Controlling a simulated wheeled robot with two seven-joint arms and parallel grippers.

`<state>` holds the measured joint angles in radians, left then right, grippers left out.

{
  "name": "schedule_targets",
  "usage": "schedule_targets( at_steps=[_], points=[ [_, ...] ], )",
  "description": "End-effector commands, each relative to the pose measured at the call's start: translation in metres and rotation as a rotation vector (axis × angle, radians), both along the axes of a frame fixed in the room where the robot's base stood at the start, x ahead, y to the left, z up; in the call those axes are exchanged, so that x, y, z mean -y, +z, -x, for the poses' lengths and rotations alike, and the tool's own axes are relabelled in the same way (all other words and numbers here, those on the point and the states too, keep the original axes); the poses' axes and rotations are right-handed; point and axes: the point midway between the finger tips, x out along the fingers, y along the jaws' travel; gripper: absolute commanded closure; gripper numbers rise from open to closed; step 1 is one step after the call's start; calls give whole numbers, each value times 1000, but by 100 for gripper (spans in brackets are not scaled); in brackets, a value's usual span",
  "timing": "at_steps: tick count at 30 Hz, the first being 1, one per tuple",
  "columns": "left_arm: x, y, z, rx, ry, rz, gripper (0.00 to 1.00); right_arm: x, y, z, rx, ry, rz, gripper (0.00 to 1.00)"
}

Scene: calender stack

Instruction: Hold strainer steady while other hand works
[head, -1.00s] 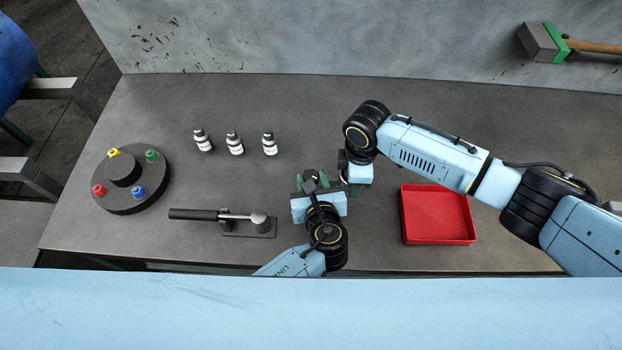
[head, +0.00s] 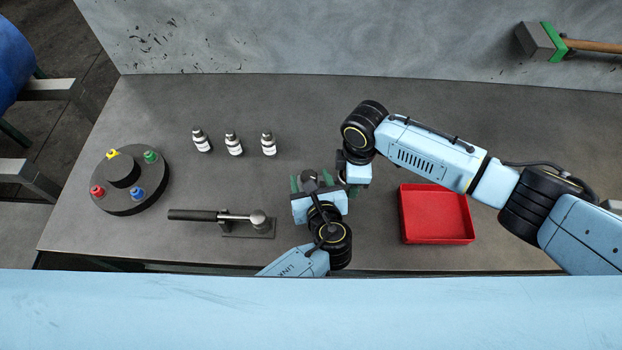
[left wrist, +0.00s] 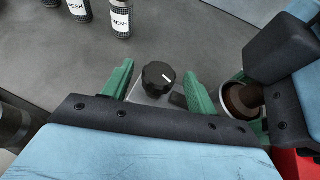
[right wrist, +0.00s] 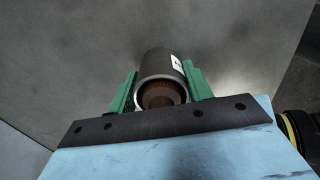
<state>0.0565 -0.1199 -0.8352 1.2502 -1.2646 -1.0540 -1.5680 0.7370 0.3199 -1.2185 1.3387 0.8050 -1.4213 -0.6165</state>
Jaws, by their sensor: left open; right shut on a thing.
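A dark cylinder with a pale rim, a brown inside and a white label, which looks like the strainer, is in the right wrist view (right wrist: 162,75). My right gripper (right wrist: 163,92) is shut on its sides. The left wrist view also shows this cylinder (left wrist: 240,98), at the right. My left gripper (head: 311,181) is open, just left of the right one. Its green fingers stand on either side of a black knob (left wrist: 158,76) on a small metal block (left wrist: 150,96), apart from the knob. In the head view my arms hide most of the cylinder.
Several things stand on the grey table (head: 400,120): three bottles with white labels (head: 234,145), a round black stand with coloured knobs (head: 123,200), a lever handle on a plate (head: 195,215) and an empty red tray (head: 437,225). A hammer (head: 540,42) lies behind.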

Motion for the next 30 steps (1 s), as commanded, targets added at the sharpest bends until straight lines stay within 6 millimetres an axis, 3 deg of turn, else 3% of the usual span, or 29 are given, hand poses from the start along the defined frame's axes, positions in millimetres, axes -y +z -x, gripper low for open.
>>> schedule_targets(
  at_steps=[5, 18, 30],
  points=[
    [2, 2, 5, -1, -1, 1, 42, 1, 1, -1, 2, -2, 0, 86],
    [15, 26, 62, 0, -1, 0, 42, 1, 1, -1, 3, -3, 1, 86],
    [16, 29, 67, 2, 0, 0, 43, 1, 1, -1, 3, -3, 1, 86]
  ],
)
